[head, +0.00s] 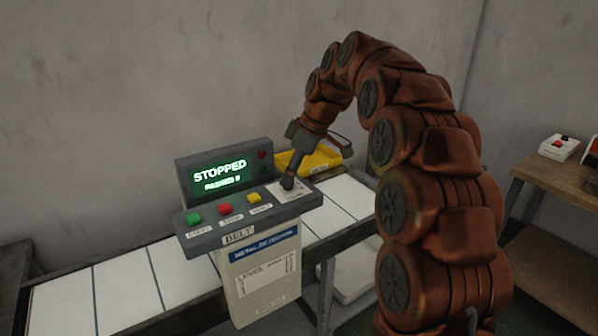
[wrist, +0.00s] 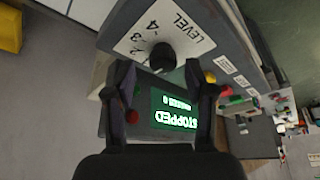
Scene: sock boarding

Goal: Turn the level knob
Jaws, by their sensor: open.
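The level knob (wrist: 162,57) is a small dark round knob on a white plate (wrist: 133,40) marked LEVEL with numbers. In the wrist view my gripper (wrist: 158,75) is open, with one finger to each side, and the knob shows just beyond the gap between the fingertips. I cannot tell whether either finger touches it. In the head view my gripper (head: 290,176) points down over the plate (head: 298,192) at the right end of the control panel (head: 240,221) and mostly hides the knob.
The panel also has green (head: 194,219), red (head: 225,209) and yellow (head: 253,197) buttons. A display (head: 219,173) behind them reads STOPPED. A conveyor belt (head: 120,277) runs behind the panel. A yellow tray (head: 318,158) sits behind my gripper. A wooden table (head: 560,174) stands at right.

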